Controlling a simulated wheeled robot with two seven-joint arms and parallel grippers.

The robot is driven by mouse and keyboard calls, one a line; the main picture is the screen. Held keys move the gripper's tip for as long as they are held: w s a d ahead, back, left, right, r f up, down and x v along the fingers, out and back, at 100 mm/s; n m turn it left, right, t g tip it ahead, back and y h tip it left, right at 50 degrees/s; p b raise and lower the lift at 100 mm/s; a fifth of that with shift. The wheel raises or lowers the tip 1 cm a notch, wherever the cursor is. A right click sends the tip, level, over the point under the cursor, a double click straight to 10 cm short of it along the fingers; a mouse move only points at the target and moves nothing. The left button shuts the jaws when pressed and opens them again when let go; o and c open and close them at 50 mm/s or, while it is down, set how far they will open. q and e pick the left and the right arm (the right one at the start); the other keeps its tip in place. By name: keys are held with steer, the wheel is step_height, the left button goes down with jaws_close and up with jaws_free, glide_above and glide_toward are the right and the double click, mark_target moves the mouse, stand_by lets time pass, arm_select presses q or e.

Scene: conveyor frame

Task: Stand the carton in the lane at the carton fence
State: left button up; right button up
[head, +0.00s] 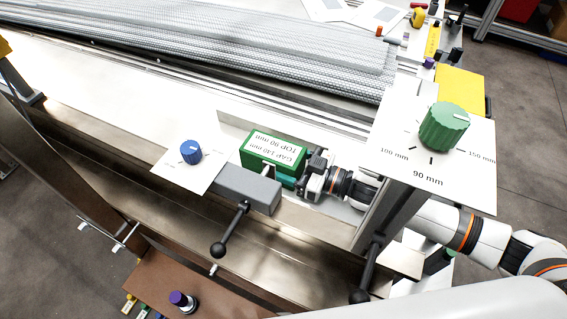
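The green carton (272,158) has white labels reading "GAP 140 mm" and "TOP 90 mm" on its top. It sits in the lane between an upright metal plate (232,126) behind it and a grey block (246,190) with a black ball handle in front. I cannot tell which of these is the carton fence. My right gripper (300,178) comes in from the right and is at the carton's right end. Its fingers are partly hidden by the carton and the block, so its grip is unclear. My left gripper is out of view.
A green dial (444,127) on a white plate, marked 90 mm near the bottom, stands at the right. A blue knob (190,152) on a white plate is left of the carton. A roller conveyor (240,50) runs behind. A brown board (205,285) lies below.

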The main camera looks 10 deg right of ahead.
steer(key=shift+s+r, duration=0.1)
steer(key=shift+f, duration=0.2)
steer(key=o, duration=1)
steer(key=shift+r, duration=0.3)
steer(key=p+v, duration=0.2)
steer(key=v, duration=0.8)
steer(key=shift+s+d+p, duration=0.2)
steer(key=shift+d+p, duration=0.1)
steer(key=shift+d, duration=0.05)
steer(key=shift+s+d, duration=0.35)
steer(key=shift+d, duration=0.2)
steer(key=shift+f, duration=0.1)
